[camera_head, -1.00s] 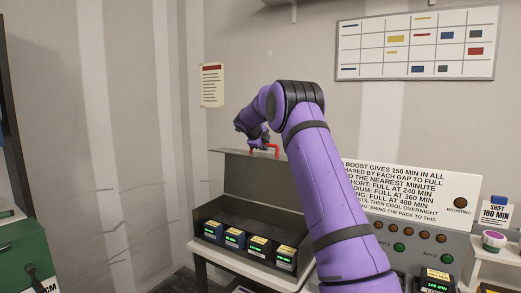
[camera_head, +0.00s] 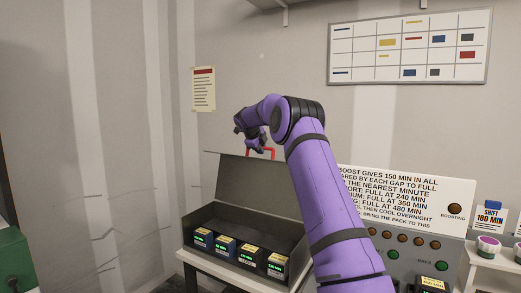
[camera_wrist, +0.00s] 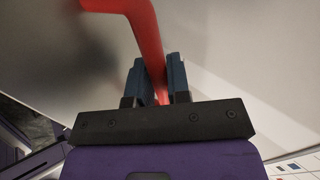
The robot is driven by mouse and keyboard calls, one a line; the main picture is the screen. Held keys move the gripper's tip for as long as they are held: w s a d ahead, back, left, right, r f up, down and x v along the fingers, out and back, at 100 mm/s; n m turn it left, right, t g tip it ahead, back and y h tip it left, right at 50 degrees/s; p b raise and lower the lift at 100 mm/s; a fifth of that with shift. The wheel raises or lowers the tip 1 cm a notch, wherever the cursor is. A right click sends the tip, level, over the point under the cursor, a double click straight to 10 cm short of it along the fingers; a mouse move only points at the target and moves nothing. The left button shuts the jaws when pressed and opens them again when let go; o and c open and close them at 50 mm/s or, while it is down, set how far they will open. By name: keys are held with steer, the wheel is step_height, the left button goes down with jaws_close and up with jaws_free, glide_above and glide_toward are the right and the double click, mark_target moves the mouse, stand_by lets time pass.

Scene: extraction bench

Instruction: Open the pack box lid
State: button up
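The pack box (camera_head: 190,240) is a dark grey box on a bench. Its lid (camera_head: 250,188) stands raised at the back, leaving the box open. A red handle (camera_head: 262,152) sticks up at the lid's top edge and also shows in the wrist view (camera_wrist: 145,30). My gripper (camera_head: 257,147) is at this handle. In the wrist view its two fingers (camera_wrist: 158,75) stand on either side of the red bar, which fills the gap between them, so they look shut on it.
Several battery packs (camera_head: 225,246) with green displays sit along the box's front. A grey charger panel (camera_head: 410,240) with a white text sign (camera_head: 400,195) stands to the right. A green case (camera_head: 12,265) is at the far left.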

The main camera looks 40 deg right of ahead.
steer(key=o, duration=0.4)
steer(key=v, duration=1)
steer(key=shift+s+a+r, duration=0.1)
steer(key=shift+a+r, duration=0.15)
steer(key=shift+r, duration=0.05)
